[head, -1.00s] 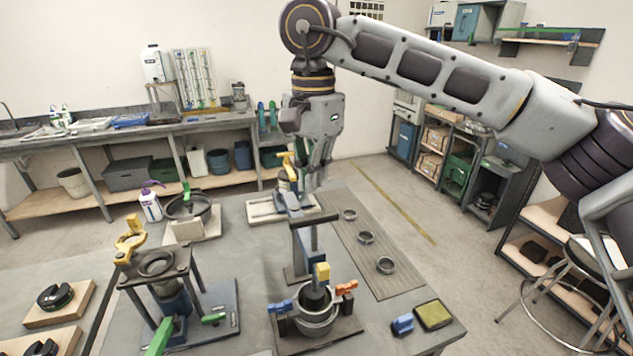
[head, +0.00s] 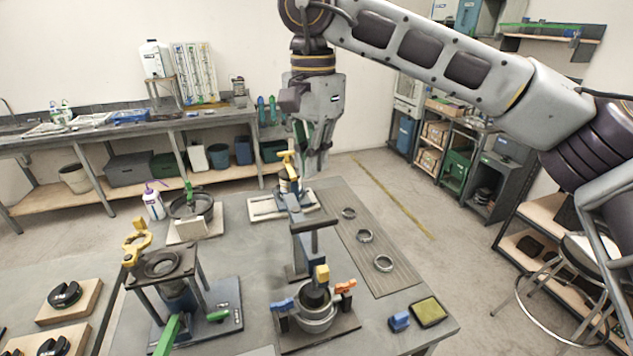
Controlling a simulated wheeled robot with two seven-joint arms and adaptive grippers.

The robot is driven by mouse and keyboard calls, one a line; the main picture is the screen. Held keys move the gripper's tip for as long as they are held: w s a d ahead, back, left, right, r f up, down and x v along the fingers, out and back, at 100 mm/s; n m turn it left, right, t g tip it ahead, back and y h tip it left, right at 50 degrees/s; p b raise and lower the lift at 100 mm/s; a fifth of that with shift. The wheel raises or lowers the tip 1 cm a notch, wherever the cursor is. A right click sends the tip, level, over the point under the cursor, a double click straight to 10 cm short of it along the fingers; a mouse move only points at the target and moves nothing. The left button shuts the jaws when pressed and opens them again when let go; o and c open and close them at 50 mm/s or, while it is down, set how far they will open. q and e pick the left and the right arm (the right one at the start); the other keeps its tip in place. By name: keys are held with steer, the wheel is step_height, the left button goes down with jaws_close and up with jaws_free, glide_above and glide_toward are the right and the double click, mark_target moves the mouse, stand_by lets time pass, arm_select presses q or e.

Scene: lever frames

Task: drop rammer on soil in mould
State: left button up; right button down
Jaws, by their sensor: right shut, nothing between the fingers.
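The mould (head: 318,322) is a round grey metal cup on a dark base plate, with a blue clamp (head: 282,306) on its left and an orange clamp (head: 345,287) on its right. A dark cylinder with a yellow block (head: 321,273), apparently the rammer, stands upright in the mould's mouth. A blue-grey stand with a dark crossbar (head: 313,228) rises just behind it. The soil inside is hidden. My right gripper (head: 316,168) points down, shut and empty, above and beyond the stand, apart from the mould. My left gripper is out of view.
A second press with a yellow lever (head: 137,244) stands left of the mould. Several metal rings lie on a ribbed mat (head: 385,284) to the right. A yellow-green pad (head: 428,312) lies at the front right corner.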

steer(key=shift+r+p, duration=0.65)
steer(key=shift+r, duration=0.45)
